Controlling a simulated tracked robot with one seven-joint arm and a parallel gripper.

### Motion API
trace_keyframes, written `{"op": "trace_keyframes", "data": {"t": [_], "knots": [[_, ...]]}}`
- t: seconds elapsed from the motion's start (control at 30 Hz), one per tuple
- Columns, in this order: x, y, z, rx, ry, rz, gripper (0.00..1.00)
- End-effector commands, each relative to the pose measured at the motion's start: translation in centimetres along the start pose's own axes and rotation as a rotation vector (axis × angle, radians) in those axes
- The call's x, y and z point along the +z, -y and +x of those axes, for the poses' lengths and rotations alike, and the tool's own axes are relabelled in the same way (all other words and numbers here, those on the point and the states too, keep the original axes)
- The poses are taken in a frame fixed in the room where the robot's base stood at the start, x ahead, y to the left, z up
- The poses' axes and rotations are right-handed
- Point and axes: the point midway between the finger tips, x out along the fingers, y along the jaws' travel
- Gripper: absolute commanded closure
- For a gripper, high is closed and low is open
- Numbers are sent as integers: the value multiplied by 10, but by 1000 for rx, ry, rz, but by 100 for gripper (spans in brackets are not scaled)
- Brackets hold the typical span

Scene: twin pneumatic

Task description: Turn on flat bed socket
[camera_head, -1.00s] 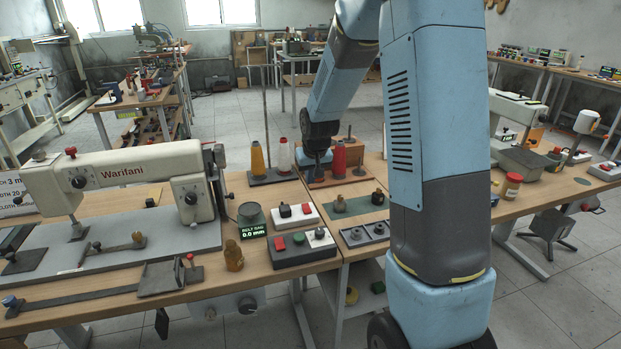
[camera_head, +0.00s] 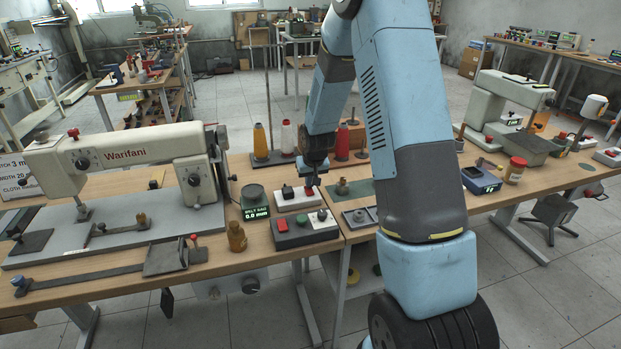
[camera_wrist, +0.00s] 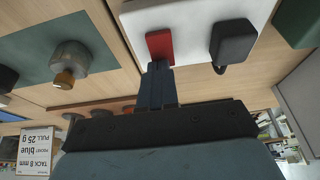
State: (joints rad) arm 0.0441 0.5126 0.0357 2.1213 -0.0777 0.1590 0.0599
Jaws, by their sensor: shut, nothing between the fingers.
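The flat bed socket (camera_head: 298,202) is a white block on the wooden table, right of the flat-bed sewing machine (camera_head: 130,155). It carries a black plug (camera_head: 287,191) and a red rocker switch, largely covered by my gripper in the head view. In the wrist view the socket (camera_wrist: 192,14) is at the top, with the red switch (camera_wrist: 160,46) left of the plug (camera_wrist: 232,42). My gripper (camera_head: 310,186) is shut and empty. In the wrist view its fingertips (camera_wrist: 157,68) are at the switch's near edge; I cannot tell whether they touch it.
A grey box (camera_head: 305,234) with red and green buttons sits just in front. A belt-sag display (camera_head: 255,213) and a brown bottle (camera_head: 236,236) stand to the left. Thread spools (camera_head: 287,137) stand behind. A grey-green mat (camera_wrist: 60,45) with a metal post lies beside the socket.

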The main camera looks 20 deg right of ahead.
Motion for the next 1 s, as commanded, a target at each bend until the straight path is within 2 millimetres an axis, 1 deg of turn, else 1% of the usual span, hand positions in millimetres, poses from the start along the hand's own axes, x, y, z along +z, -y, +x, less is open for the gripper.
{"op": "trace_keyframes", "data": {"t": [0.33, 0.5, 0.7, 1.0], "knots": [[0, 0, 1, 0, 3, 0, 100], [-1, 0, 5, 1, 46, -1, 100], [0, 0, 5, 1, 45, -1, 100], [7, 0, 1, 1, 47, 0, 100]]}}
